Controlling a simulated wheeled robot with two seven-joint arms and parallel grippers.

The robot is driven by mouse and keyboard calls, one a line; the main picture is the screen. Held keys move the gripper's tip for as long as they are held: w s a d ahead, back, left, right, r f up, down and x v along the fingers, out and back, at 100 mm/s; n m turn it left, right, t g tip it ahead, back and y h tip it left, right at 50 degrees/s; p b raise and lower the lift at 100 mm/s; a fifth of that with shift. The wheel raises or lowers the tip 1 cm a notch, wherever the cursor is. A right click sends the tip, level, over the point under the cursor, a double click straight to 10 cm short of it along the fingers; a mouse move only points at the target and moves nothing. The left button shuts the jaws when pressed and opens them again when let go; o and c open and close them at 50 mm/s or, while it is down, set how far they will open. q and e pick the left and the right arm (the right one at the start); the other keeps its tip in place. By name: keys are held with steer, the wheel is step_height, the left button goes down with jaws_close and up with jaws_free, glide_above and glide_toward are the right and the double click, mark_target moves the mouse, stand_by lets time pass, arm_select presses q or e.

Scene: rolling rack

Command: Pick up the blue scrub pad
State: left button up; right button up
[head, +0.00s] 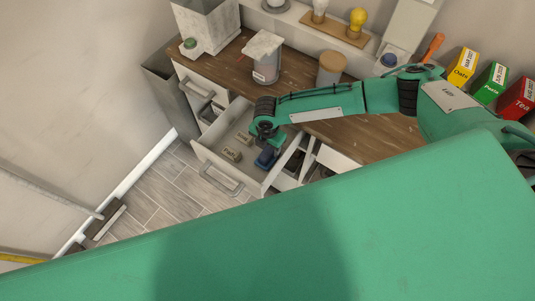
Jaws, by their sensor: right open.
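The blue scrub pad (267,157) lies in the open drawer (206,156), near the drawer's right front part. My right gripper (268,146) reaches into the drawer from the right and points down just above the pad. Its fingers are small and dark here, and whether they touch the pad is hard to tell. The wrist hides part of the pad's top. My left gripper is out of view.
Small beige blocks (232,154) lie in the drawer left of the pad. Yellow, green and red boxes stand at the right.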

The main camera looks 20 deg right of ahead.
mark_target(267, 152)
steer(key=shift+f+p, duration=0.3)
steer(key=shift+f, duration=0.1)
steer(key=shift+d+f+p, duration=0.1)
steer(key=shift+f+p, duration=0.45)
steer(key=shift+f, duration=1.4)
steer(key=c, duration=1.1)
steer(key=shift+r, duration=0.1)
step_height(267, 152, up, 20)
steer(key=b, duration=0.4)
